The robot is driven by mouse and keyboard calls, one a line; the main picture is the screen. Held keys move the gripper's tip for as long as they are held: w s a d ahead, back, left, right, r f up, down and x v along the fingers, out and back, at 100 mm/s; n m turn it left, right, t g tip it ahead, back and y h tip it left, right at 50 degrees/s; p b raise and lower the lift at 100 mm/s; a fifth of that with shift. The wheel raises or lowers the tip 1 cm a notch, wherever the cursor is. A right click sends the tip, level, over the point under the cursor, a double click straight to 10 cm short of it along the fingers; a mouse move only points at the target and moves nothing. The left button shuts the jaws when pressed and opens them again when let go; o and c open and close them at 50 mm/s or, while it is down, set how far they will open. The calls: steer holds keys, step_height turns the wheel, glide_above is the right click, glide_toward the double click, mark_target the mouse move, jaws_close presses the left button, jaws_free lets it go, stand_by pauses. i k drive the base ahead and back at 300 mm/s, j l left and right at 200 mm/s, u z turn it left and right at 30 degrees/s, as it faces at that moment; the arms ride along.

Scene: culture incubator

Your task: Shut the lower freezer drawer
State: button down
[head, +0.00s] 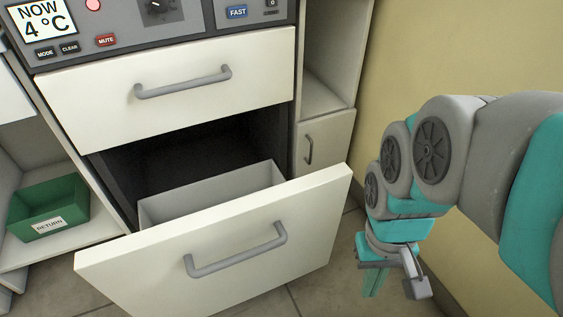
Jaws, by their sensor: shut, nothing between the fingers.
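The lower freezer drawer (130,262) is pulled out, with its white front tilted in the picture. Its grey bar handle (237,257) is on the front face. The drawer's grey inner bin (215,190) shows behind the front, and the dark cavity (190,150) is visible above it. My gripper (390,285) hangs to the right of the drawer front, pointing down, apart from it and from the handle. Its fingers hold nothing.
The upper drawer (200,105) is shut. A control panel (110,25) reading 4 °C is above it. A green bin (48,208) labelled RETURN sits on a left shelf. A small cabinet door (325,148) and yellow wall (425,55) are at right. Tiled floor (335,275) lies below.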

mark_target(206, 247)
steer(key=k+j, duration=0.1)
steer(key=j, duration=0.45)
steer(key=k+j, duration=0.1)
steer(key=j, duration=0.45)
steer(key=k+j, duration=0.1)
steer(key=j, duration=0.4)
steer(key=k+j, duration=0.15)
steer(key=j, duration=0.4)
